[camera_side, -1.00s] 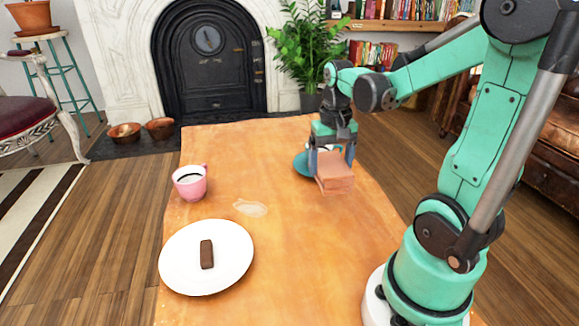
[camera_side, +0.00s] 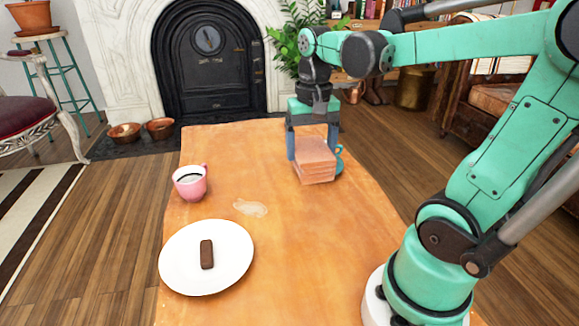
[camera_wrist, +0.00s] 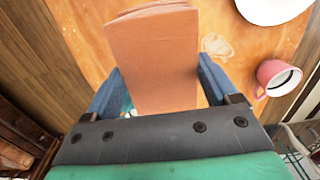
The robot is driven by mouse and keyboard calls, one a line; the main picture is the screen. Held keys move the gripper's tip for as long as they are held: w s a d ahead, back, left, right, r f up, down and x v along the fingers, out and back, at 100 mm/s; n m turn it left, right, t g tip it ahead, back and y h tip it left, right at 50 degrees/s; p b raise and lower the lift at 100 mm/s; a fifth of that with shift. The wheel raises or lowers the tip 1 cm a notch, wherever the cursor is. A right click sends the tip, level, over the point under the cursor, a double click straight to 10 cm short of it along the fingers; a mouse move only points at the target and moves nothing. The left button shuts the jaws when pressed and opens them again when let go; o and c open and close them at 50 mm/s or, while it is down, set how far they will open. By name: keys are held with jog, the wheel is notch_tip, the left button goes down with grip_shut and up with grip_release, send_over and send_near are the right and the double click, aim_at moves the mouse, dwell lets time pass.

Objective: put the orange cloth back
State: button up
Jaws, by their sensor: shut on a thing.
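My gripper (camera_side: 311,148) is over the far right part of the wooden table. It is shut on the folded orange cloth (camera_side: 315,160), a salmon-coloured stack of layers held between its two blue fingers. In the wrist view the cloth (camera_wrist: 155,60) fills the middle, between the fingers (camera_wrist: 155,82). In the side view the cloth looks to be above the table; I cannot tell whether it touches it. A pale spill (camera_side: 250,208) lies on the table to the left of the cloth and nearer the camera.
A teal cup (camera_side: 340,158) is partly hidden behind the cloth. A pink mug (camera_side: 190,183) with dark contents stands at the left edge. A white plate (camera_side: 225,277) with a brown bar (camera_side: 207,254) is at the near left. The table's (camera_side: 300,260) near middle is clear.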

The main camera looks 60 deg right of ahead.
jog(key=s+a+r, duration=0.2)
jog(key=a+r, duration=0.5)
jog(key=a, duration=0.1)
jog(key=f, duration=1.9)
jog(key=shift+s+a+f, duration=0.15)
jog(key=shift+s+f, duration=0.15)
jog(key=shift+f, duration=0.1)
jog(key=o, duration=0.9)
jog(key=shift+f, duration=0.1)
jog(key=shift+o, duration=0.2)
